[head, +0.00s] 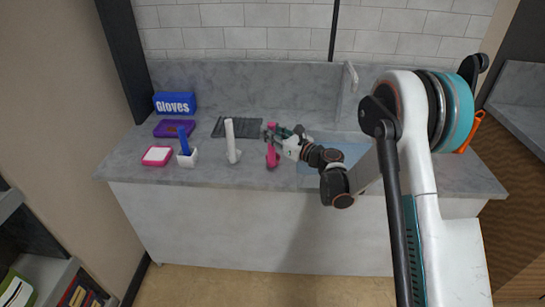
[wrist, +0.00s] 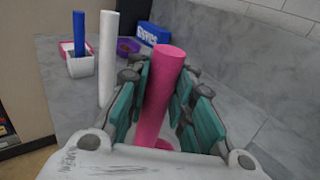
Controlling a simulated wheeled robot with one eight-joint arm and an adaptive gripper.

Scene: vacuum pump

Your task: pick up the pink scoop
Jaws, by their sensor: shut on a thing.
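The pink scoop (head: 271,158) is over the counter near its middle in the head view. In the wrist view its pink handle (wrist: 160,92) stands between the teal-padded fingers. My gripper (head: 283,135) is shut on this handle; in the wrist view the fingers (wrist: 162,84) sit on both sides of it. I cannot tell whether the scoop touches the counter.
A white upright tool (head: 231,140) stands just left of the scoop. Further left are a blue-handled tool in a white holder (head: 188,159), a pink-rimmed tray (head: 157,156), a purple tray (head: 175,128) and a blue gloves box (head: 175,103). A dark mat (head: 240,128) lies behind; a sink (head: 340,152) is right.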

